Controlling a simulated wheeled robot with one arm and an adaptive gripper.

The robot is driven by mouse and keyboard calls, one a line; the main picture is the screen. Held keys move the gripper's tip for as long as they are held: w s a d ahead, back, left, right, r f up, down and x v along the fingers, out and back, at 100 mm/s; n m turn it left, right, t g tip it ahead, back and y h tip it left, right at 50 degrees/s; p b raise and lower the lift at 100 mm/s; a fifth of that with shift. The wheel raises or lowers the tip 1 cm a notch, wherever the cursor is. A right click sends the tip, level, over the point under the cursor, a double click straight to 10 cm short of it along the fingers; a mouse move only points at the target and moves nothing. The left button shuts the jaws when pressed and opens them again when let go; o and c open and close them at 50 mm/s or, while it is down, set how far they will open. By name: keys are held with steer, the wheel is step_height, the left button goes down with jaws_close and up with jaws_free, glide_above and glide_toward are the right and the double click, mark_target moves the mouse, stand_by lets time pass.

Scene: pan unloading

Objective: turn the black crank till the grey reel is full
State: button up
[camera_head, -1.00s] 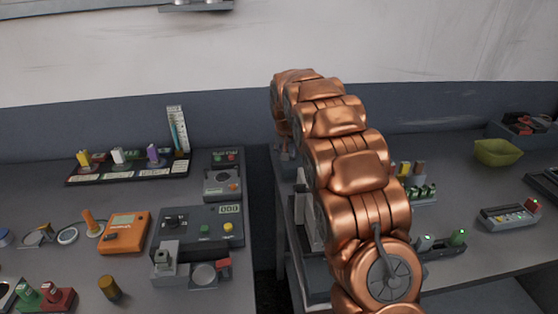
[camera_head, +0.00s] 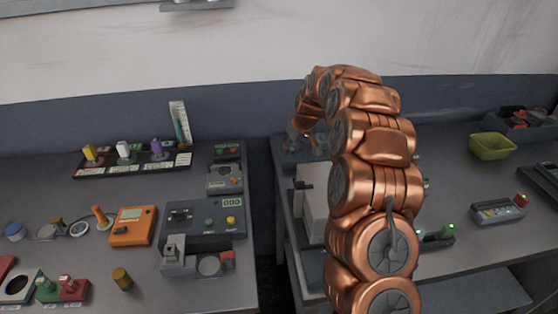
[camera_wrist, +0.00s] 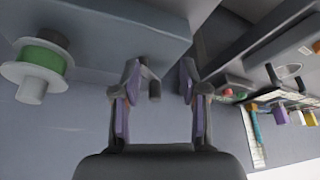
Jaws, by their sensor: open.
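In the wrist view a pale grey reel (camera_wrist: 32,88) with a green band between its flanges sits at the left on a blue-grey body. I cannot tell how full it is. A short dark handle (camera_wrist: 154,89), seemingly the black crank's, shows between the fingers of my gripper (camera_wrist: 161,70), nearer the left finger. My gripper is open, and a gap shows between the handle and the right finger. In the head view my gripper (camera_head: 301,138) is small and blurred at the far end of the arm, which hides much of the right table there.
A pale upright panel (camera_head: 313,205) stands below my gripper in the head view. The left table holds an orange meter (camera_head: 132,226) and several switch boxes. A yellow-green bowl (camera_head: 491,147) and a grey device (camera_head: 498,212) are on the right table. A gap separates the tables.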

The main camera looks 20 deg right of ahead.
steer(key=shift+s+d+r+n+y+p, duration=0.1)
steer(key=shift+d+n+y+p, duration=0.25)
steer(key=shift+n+p, duration=0.6)
steer(key=shift+s+d+r+n+y+p, duration=0.1)
steer(key=shift+d+n+y+p, duration=0.25)
steer(key=shift+n+p, duration=0.55)
steer(key=shift+r+b, duration=0.1)
steer(key=shift+b, duration=0.45)
steer(key=b+v, duration=0.3)
steer(key=v, duration=0.4)
steer(key=s+a+r+g, duration=0.1)
steer(key=s+a+r, duration=0.1)
steer(key=s+a, duration=0.5)
steer(key=s+a+r+m+g, duration=0.1)
steer(key=s+a+r+g, duration=0.1)
steer(key=s+a, duration=0.6)
steer(key=s, duration=0.2)
steer(key=shift+s+r, duration=0.25)
steer(key=shift+s, duration=0.15)
steer(key=shift+d, duration=0.1)
steer(key=shift+c, duration=0.4)
